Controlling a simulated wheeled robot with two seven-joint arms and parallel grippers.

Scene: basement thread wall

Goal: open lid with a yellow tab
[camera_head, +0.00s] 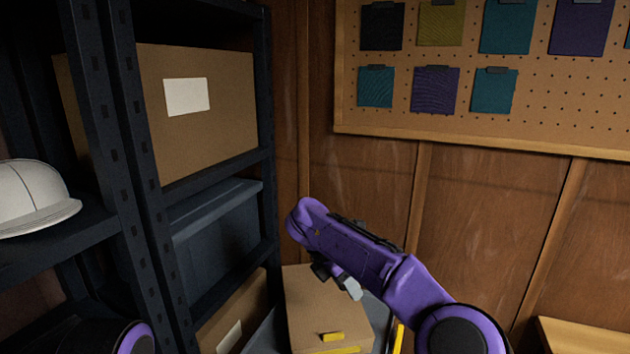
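A brown lid-like top (318,297) of a box shows at the bottom centre, with a yellow tab (332,337) near its front edge. It looks closed, though the picture's lower edge cuts off the front. My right arm is purple and reaches in from the lower right. My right gripper (348,285) points down over the brown top, above and behind the yellow tab. Its fingers are small and partly hidden by the wrist, so I cannot tell whether they are open or touching anything. My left gripper is not in view; only part of my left arm shows at the bottom left.
A dark metal shelf at left holds a white hard hat (35,198), a cardboard box (205,115), a dark bin (215,235) and a lower carton (235,310). A pegboard (440,125) with coloured swatches hangs on the wood wall. A wooden surface (585,337) is at lower right.

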